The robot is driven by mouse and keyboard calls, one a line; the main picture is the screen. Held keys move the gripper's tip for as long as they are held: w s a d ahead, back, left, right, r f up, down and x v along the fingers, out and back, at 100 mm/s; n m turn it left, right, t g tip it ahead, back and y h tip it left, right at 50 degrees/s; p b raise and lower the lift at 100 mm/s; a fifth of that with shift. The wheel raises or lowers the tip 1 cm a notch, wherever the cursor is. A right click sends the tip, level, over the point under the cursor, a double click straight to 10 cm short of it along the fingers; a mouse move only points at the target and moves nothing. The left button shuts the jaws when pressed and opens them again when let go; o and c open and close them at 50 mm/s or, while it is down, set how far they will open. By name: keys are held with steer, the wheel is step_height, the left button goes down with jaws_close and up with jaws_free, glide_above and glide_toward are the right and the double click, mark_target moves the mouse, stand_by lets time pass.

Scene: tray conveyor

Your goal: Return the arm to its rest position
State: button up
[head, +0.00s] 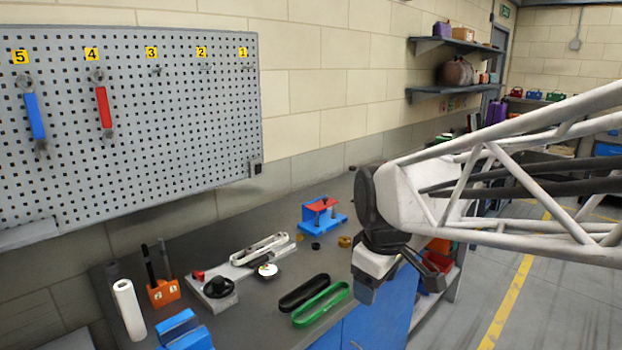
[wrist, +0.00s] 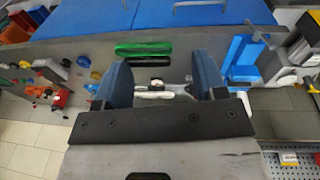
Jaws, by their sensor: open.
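My arm reaches in from the right in the head view, with my gripper (head: 364,291) pointing down above the right part of the grey bench (head: 240,318). In the wrist view my gripper (wrist: 163,82) shows two blue-grey fingers standing apart. Nothing is held between them; the bench and its items show in the gap, some way beyond the fingertips. In the head view the gripper is to the right of a green tray (head: 320,304) and apart from it.
A black tray (head: 303,293) lies beside the green one. A blue and red fixture (head: 322,213) stands behind. A handwheel (head: 219,287), an orange holder (head: 163,293) and a white roll (head: 129,310) are further left. A pegboard (head: 150,130) holds two tools. The floor (head: 545,290) is open at right.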

steer(key=s+d+f+m, duration=0.2)
steer(key=s+d+m, duration=0.1)
steer(key=s+m, duration=0.2)
steer(key=s+d+f+m, duration=0.1)
steer(key=s+d+m, duration=0.3)
steer(key=s, duration=0.5)
steer(key=shift+s+f+m+t, duration=0.3)
steer(key=shift+s+f+m, duration=0.05)
steer(key=shift+s+m, duration=0.05)
